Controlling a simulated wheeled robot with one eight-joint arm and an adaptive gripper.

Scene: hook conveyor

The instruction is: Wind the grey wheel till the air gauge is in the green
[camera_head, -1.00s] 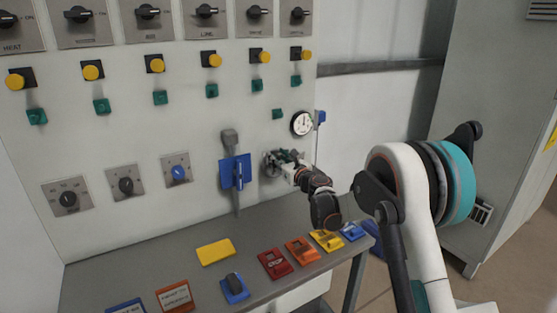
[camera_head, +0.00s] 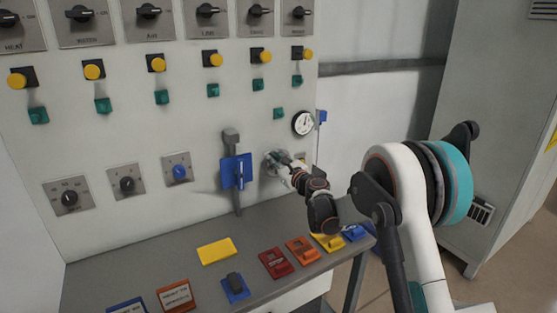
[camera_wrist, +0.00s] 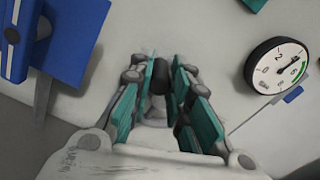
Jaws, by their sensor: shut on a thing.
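The grey wheel (camera_head: 270,163) is on the panel front, below the gauge and right of the blue lever plate, mostly hidden by my gripper. My gripper (camera_head: 281,160) reaches it from the right. In the wrist view my gripper (camera_wrist: 160,72) has its teal-padded fingers shut on a dark, knob-like part of the wheel (camera_wrist: 158,78); the rest of the wheel is hard to make out. The round white air gauge (camera_head: 303,123) is just above right. In the wrist view the gauge (camera_wrist: 278,65) shows a dark needle pointing up right, close to the green band on its right side.
A blue plate with a lever (camera_head: 236,172) is close on the left of the wheel. A desk (camera_head: 207,270) below carries yellow, red, orange and blue switch blocks. A small blue part on a thin rod (camera_head: 320,116) hangs right of the gauge.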

